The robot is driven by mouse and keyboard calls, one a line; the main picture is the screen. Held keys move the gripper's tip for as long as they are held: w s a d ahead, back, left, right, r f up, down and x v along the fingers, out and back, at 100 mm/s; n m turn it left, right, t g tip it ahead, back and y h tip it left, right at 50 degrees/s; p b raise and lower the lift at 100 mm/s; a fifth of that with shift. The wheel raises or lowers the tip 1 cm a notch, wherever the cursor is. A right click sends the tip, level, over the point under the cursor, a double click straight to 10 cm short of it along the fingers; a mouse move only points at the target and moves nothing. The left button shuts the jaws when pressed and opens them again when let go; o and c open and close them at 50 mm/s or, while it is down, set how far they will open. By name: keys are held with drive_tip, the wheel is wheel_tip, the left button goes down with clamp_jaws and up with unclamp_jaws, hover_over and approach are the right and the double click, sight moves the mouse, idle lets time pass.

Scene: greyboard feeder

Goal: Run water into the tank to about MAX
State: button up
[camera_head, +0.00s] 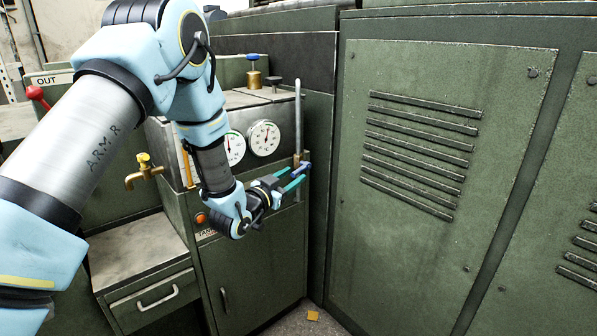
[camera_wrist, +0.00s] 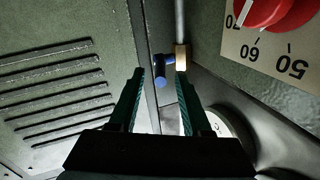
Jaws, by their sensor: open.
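A steel pipe (camera_head: 298,105) stands upright at the right corner of the green machine. A small valve with a brass body (camera_wrist: 181,57) and a blue lever (camera_wrist: 161,78) sits on the pipe. My gripper (camera_head: 303,173) is open at the valve, with its teal fingers pointing towards it. In the wrist view the blue lever shows between and just beyond the fingertips; I cannot tell if they touch it. I cannot make out a tank, a water level or a MAX mark.
Two round gauges (camera_head: 264,137) sit on the machine front, left of the pipe. A red knob (camera_wrist: 262,12) with a numbered plate shows close by in the wrist view. A louvred green cabinet (camera_head: 430,180) stands close on the right. A drawer (camera_head: 155,295) is at lower left.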

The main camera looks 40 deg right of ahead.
sight(305, 167)
drive_tip(key=shift+x, duration=1.75)
clamp_jaws()
